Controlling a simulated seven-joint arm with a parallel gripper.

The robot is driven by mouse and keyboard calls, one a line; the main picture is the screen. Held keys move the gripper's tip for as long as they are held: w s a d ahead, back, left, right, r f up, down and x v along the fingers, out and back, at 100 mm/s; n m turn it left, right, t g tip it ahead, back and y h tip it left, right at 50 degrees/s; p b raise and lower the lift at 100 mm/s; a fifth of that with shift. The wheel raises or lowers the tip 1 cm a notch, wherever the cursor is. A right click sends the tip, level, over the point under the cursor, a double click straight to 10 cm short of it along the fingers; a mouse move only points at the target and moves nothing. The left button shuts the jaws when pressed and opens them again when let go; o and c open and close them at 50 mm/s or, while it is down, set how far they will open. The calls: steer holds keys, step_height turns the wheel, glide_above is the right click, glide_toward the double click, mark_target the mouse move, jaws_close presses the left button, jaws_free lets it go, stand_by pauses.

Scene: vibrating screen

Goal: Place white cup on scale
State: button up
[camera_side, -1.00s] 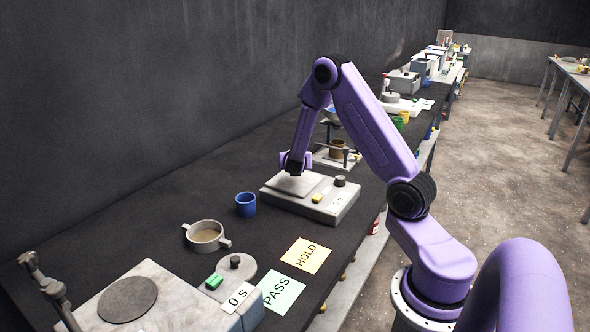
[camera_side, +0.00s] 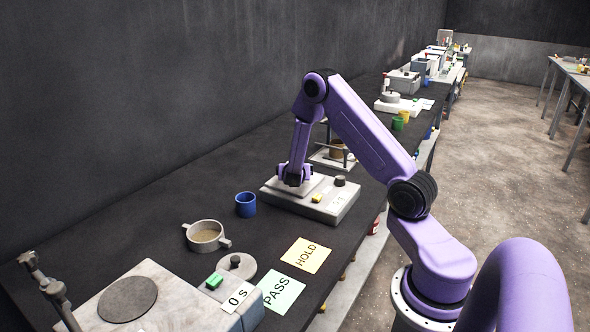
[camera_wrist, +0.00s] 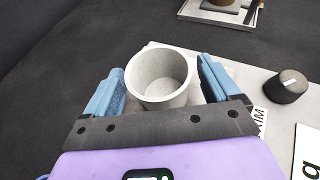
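The white cup (camera_wrist: 160,88) is upright between the two blue fingers of my gripper (camera_wrist: 162,85) in the wrist view. The fingers stand close on either side of it; whether they press on it is not clear. The scale is the pale box (camera_side: 318,204) with a flat plate in the side view, and part of it shows in the wrist view (camera_wrist: 258,82). My gripper (camera_side: 293,182) is low over the scale's plate. The cup is hidden in the side view, so I cannot tell whether it touches the plate.
A dark knob (camera_wrist: 288,86) stands on the scale. A blue cup (camera_side: 246,204) and a round sieve pan (camera_side: 206,236) stand to its left. HOLD (camera_side: 306,255) and PASS (camera_side: 280,291) cards lie in front. A stand with a brown container (camera_side: 337,149) is behind.

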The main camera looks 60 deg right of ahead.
steer(key=shift+r, duration=0.15)
steer(key=s+a+r+m+g+y, duration=0.1)
steer(key=s+a+r+m, duration=0.25)
steer(key=s+a, duration=0.5)
steer(key=s+a+r+m+g+y, duration=0.1)
steer(key=s+a+r+m+g, duration=0.3)
steer(key=a, duration=0.7)
steer(key=s+a+r+m+g+y, duration=0.1)
steer(key=s+a+r+m+y, duration=0.2)
steer(key=s+a+y, duration=0.7)
steer(key=s+a+m, duration=0.1)
steer(key=s+a, duration=0.6)
steer(key=s, duration=0.4)
steer(key=shift+a+r+g, duration=0.2)
steer(key=shift+g, duration=0.1)
steer(key=shift+w, duration=0.1)
